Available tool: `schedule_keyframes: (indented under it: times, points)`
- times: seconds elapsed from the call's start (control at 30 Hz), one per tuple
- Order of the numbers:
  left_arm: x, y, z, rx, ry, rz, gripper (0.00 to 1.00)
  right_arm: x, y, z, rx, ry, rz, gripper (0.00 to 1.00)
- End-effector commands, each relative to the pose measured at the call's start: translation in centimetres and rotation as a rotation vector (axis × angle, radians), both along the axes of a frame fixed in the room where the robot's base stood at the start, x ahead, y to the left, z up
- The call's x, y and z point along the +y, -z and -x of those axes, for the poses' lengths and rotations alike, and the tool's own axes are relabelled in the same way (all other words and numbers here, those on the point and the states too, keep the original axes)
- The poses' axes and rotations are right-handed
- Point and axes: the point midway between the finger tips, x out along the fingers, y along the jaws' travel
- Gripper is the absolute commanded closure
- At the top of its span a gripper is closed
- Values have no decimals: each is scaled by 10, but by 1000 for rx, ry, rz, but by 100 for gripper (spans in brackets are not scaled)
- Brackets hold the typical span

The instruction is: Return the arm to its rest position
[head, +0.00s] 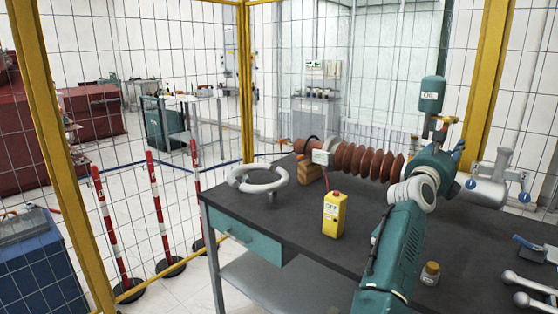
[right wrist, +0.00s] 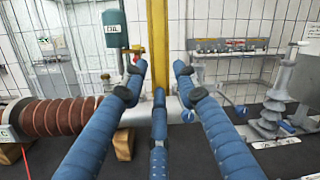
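My right arm reaches up from the bottom of the head view over the dark workbench (head: 290,218). Its gripper (head: 458,150) is at the far end of the arm, mostly hidden behind the wrist, with bits of blue finger showing. In the right wrist view the three blue fingers of this gripper (right wrist: 160,85) are spread apart with nothing between them. The brown ribbed bushing (head: 365,161) lies on the bench to the left of the gripper. It also shows in the right wrist view (right wrist: 55,117). My left gripper is not in view.
A green oil container (head: 432,93) stands behind the wrist. A yellow box (head: 335,215), a pale ring (head: 258,180) and a small jar (head: 430,273) are on the bench. Wrenches (head: 530,281) lie at the right. Yellow-posted mesh fencing (head: 245,90) surrounds the area.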

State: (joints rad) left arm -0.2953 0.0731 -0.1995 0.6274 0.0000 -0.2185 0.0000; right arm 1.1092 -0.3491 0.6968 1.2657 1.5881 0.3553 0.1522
Motion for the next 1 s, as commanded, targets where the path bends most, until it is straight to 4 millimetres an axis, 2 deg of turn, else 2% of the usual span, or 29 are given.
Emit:
schedule_keyframes:
  times: [0.13, 0.27, 0.37, 0.43, 0.5, 0.57, 0.6, 0.67, 0.7, 0.77, 0.8, 0.87, 0.9, 0.97, 1.0]
  points:
    - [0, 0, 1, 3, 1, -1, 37, -6, 0, 19, 37, 24, 225, 70]
    - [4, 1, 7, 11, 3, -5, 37, 7, 1, 35, 94, 19, 485, 70]
    - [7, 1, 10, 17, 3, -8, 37, 35, 12, 46, 171, -15, 752, 70]
    - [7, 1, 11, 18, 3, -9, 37, 70, 34, 54, 251, -73, 983, 70]
    - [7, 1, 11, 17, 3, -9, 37, 111, 68, 64, 342, -157, 1217, 70]
    - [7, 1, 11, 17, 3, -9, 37, 143, 101, 73, 412, -236, 1380, 70]
    - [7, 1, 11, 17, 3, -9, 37, 161, 124, 80, 457, -288, 1478, 70]
    - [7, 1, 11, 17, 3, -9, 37, 186, 161, 93, 525, -372, 1610, 70]
    - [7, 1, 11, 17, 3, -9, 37, 200, 186, 104, 568, -429, 1691, 70]
    - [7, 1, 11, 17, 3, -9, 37, 219, 224, 123, 633, -519, 1803, 70]
    - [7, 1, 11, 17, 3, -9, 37, 230, 249, 137, 675, -581, 1872, 70]
    - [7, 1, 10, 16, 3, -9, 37, 244, 286, 161, 739, -674, 1971, 70]
    - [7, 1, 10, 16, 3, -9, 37, 251, 310, 179, 781, -741, 2031, 70]
    - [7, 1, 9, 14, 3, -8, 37, 260, 345, 208, 842, -842, 2115, 70]
    - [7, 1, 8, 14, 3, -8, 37, 264, 366, 230, 883, -913, 2167, 70]
